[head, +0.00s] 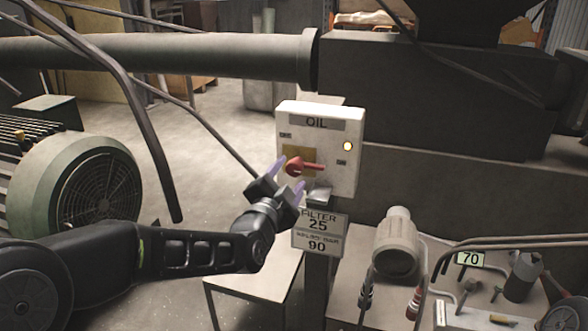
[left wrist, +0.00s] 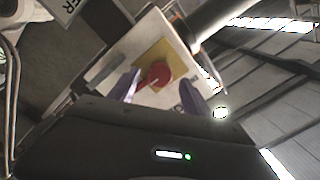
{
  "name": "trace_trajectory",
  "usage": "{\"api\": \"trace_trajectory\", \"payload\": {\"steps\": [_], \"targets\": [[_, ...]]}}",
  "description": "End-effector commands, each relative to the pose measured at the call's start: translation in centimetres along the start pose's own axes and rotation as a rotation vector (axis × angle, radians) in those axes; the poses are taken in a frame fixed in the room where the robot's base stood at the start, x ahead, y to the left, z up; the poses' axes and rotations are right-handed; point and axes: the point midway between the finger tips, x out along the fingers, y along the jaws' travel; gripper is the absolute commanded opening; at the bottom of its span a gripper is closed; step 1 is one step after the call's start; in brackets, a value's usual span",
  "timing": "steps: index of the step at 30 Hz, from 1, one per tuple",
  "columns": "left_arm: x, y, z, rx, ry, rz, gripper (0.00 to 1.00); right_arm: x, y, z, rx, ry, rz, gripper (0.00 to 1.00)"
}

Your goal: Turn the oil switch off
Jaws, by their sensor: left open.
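The oil switch box (head: 345,182) is a pale panel on a post, with a dark "OIL" label at its top and a lit yellow lamp (head: 348,146). Its red rotary handle (head: 304,166) points to the right, toward the mark by the lamp. My left gripper (head: 284,179) is open just in front of the panel, at the lower left of the handle. In the left wrist view the red handle (left wrist: 157,75) shows between the two purple fingertips, over a yellow plate (left wrist: 152,58). I cannot tell whether a finger touches it. My right gripper is not in view.
A sign reading 25 and 90 (head: 319,236) hangs below the box. A large motor (head: 80,190) stands at left. Pipes and valves (head: 480,290) crowd the lower right. A dark pipe (head: 160,58) runs across the back. Open floor lies behind my left arm.

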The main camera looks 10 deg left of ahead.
Motion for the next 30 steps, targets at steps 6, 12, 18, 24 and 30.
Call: {"api": "trace_trajectory", "payload": {"steps": [6,12,18,24,30], "targets": [[3.2,0.0,0.1,0.002,-0.001,0.001,0.57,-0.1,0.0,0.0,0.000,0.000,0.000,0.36],[4.2,0.0,0.1,0.000,-0.001,0.001,0.57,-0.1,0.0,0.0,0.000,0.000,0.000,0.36],[4.2,0.0,0.1,0.000,-0.001,0.001,0.57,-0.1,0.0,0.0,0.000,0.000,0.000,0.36],[4.1,0.0,0.1,0.000,-0.001,0.001,0.41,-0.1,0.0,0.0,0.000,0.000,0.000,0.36],[4.1,0.0,0.0,0.000,-0.001,0.001,0.25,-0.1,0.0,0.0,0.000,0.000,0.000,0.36]]}}
